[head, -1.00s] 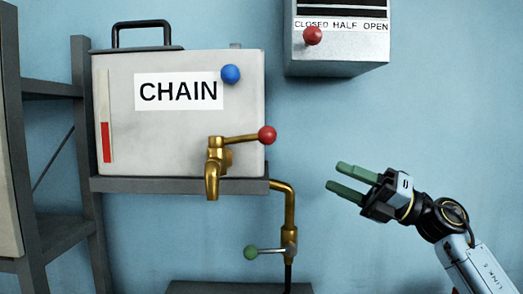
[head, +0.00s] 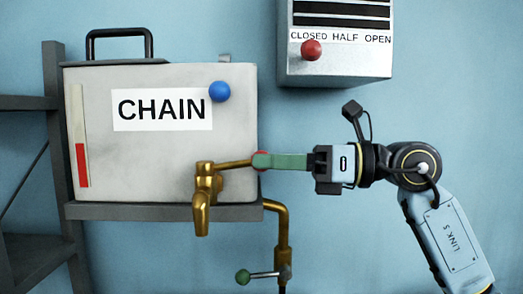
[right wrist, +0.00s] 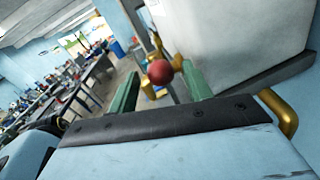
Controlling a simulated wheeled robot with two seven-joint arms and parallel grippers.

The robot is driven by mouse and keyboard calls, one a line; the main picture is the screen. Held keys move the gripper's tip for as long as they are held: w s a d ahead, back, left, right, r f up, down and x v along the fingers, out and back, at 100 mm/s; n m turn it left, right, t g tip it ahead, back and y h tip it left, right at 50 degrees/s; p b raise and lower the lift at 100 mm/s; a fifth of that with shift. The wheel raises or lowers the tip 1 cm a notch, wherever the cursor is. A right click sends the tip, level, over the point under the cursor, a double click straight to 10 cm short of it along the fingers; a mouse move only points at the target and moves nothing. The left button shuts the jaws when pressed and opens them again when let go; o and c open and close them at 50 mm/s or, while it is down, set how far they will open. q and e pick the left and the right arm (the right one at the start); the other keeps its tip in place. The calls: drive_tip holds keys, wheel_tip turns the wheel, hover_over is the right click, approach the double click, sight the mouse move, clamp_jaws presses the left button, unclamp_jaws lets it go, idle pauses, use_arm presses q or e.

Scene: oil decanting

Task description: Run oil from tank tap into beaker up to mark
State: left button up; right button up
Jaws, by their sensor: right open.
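The tank (head: 160,165) is a pale box labelled CHAIN, with a red level strip (head: 82,165) at its left side. Its brass tap (head: 203,195) points down at the front, and the tap's lever reaches right to a red knob (head: 262,153). My right gripper (head: 264,161) is open, its green fingers level at the knob and mostly hiding it in the head view. In the right wrist view the red knob (right wrist: 160,72) shows between the two spread fingers; I cannot tell whether they touch it. No beaker and no left gripper are in view.
A blue knob (head: 220,91) is on the tank's upper right. A brass pipe (head: 281,235) with a green-knobbed lever (head: 243,276) runs below the shelf (head: 150,212). A grey box (head: 335,65) marked CLOSED HALF OPEN hangs above my right arm. A dark rack stands left.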

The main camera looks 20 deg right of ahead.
sight(243, 161)
drive_tip(key=shift+x, duration=1.15)
clamp_jaws()
